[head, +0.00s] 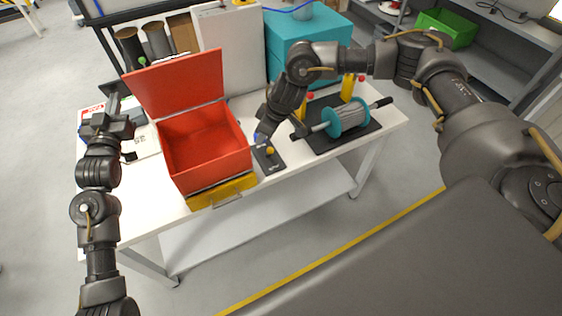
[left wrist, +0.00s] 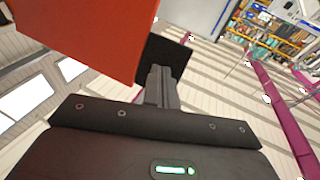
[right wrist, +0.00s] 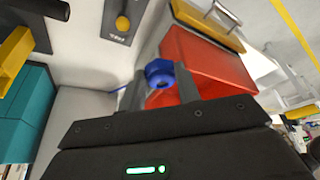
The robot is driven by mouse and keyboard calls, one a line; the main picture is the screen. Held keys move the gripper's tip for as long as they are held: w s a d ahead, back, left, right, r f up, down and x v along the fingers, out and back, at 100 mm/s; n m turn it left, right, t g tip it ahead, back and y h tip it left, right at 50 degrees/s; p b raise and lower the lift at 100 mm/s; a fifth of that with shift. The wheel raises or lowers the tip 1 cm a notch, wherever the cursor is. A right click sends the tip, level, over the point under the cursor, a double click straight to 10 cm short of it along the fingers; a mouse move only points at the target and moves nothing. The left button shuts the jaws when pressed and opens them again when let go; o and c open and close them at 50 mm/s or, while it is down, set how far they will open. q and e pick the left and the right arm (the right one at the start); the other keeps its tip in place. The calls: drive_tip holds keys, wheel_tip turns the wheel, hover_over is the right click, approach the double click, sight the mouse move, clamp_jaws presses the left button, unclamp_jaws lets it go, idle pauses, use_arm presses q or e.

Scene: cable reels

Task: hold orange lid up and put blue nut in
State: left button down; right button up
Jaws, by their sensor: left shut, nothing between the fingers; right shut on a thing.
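The open orange-red box (head: 205,140) stands on the table with its orange lid (head: 175,85) raised at the back. The lid also fills the upper left of the left wrist view (left wrist: 85,30). My left gripper (head: 115,102) is shut and empty, left of the lid; its fingertips (left wrist: 162,75) are near the lid's edge. Whether they touch it I cannot tell. My right gripper (head: 263,134) is shut on the blue nut (right wrist: 159,73), which shows between the fingers in the right wrist view. It holds the nut right of the box, near a small dark plate (head: 266,162).
A yellow knob (head: 270,150) sits on the dark plate. A teal cable reel (head: 347,118) lies on a black stand at right. Teal boxes (head: 335,32) and dark tubes (head: 130,42) stand at the back.

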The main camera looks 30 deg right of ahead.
drive_tip(key=w+a+r+n, duration=0.1)
drive_tip(key=w+r+n, duration=0.25)
drive_tip(key=w, duration=0.55)
drive_tip(key=a+n+g+y, duration=0.1)
drive_tip(key=a+n+g, duration=0.3)
drive_tip(key=a+n, duration=0.5)
drive_tip(key=shift+s+a+r+g, duration=0.2)
drive_tip(key=shift+a+g, duration=0.1)
drive_tip(key=shift+a, duration=1.45)
drive_tip(key=shift+f+n, duration=0.15)
drive_tip(key=shift+n, duration=0.1)
wheel_tip(320, 180, down, 14)
drive_tip(key=shift+r, duration=0.15)
drive_tip(key=o, duration=1.1)
